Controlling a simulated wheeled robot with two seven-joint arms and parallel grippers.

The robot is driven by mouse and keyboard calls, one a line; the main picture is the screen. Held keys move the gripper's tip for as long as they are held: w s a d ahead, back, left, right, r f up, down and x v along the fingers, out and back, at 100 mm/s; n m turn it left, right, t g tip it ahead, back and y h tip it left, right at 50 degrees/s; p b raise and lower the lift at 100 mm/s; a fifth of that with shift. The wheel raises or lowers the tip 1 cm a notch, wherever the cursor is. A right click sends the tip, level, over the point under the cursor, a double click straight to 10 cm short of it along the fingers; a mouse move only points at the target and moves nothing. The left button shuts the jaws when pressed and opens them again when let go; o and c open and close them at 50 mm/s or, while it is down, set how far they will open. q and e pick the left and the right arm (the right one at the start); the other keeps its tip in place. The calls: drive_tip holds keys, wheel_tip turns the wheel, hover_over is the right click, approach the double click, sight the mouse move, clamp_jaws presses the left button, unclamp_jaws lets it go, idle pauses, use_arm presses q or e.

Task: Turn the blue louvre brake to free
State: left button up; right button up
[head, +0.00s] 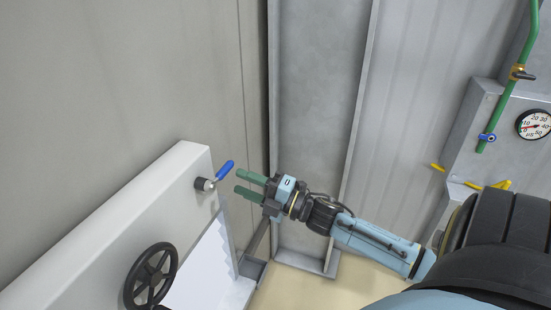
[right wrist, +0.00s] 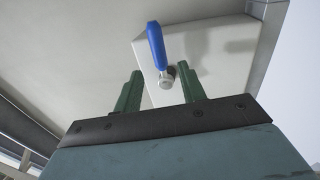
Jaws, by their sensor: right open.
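The blue louvre brake lever (head: 224,169) sits on a dark and silver pivot (head: 205,184) at the upper right corner of a white panel. In the head view the lever slants up and to the right. My right gripper (head: 241,183) is open, its two green fingers pointing at the lever from the right, with a small gap visible. In the right wrist view the blue lever (right wrist: 156,44) stands up from its silver pivot, between and beyond the two green fingertips of my right gripper (right wrist: 160,78). Nothing is between the fingers that I can see as gripped. My left gripper is not in view.
A black handwheel (head: 151,276) is on the white panel (head: 105,235) below the lever. Grey wall posts stand behind my right arm. At the right are a gauge (head: 534,124), a green pipe (head: 492,118) and yellow handles (head: 497,185). Open floor shows below my arm.

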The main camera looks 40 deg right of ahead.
drive_tip(key=b+v, duration=0.1)
drive_tip(key=v, duration=0.8)
drive_tip(key=s+d+f+m+g+h+b, duration=0.1)
drive_tip(key=s+f+m+g+h, duration=0.3)
drive_tip(key=f, duration=0.8)
drive_tip(key=s+d+f+m+h+b, duration=0.15)
drive_tip(key=f+m, duration=0.35)
drive_tip(key=f, duration=0.7)
drive_tip(key=s+d+f+m+g+h+b, duration=0.1)
drive_tip(key=s+f+m+g+h, duration=0.3)
drive_tip(key=f, duration=0.8)
drive_tip(key=s+a+f+m+g, duration=0.1)
drive_tip(key=s+a+f+m, duration=0.15)
drive_tip(key=f, duration=0.25)
drive_tip(key=s+a+f+m+g+b, duration=0.1)
drive_tip(key=s+f, duration=0.2)
drive_tip(key=f, duration=0.2)
drive_tip(key=s+a+f+m+g, duration=0.1)
drive_tip(key=s+a+f, duration=0.1)
drive_tip(key=s+f, duration=0.15)
drive_tip(key=s+a+f+m+g+b, duration=0.1)
drive_tip(key=s+a+f+g, duration=0.2)
drive_tip(key=s+a+f, duration=0.2)
drive_tip(key=s+a+f+m+g+y, duration=0.1)
drive_tip(key=s+a+f, duration=0.4)
drive_tip(key=s, duration=0.5)
drive_tip(key=shift+s+a+f+m+g+b, duration=0.25)
drive_tip(key=shift+a+f+m+g+b, duration=0.25)
drive_tip(key=shift+g, duration=0.7)
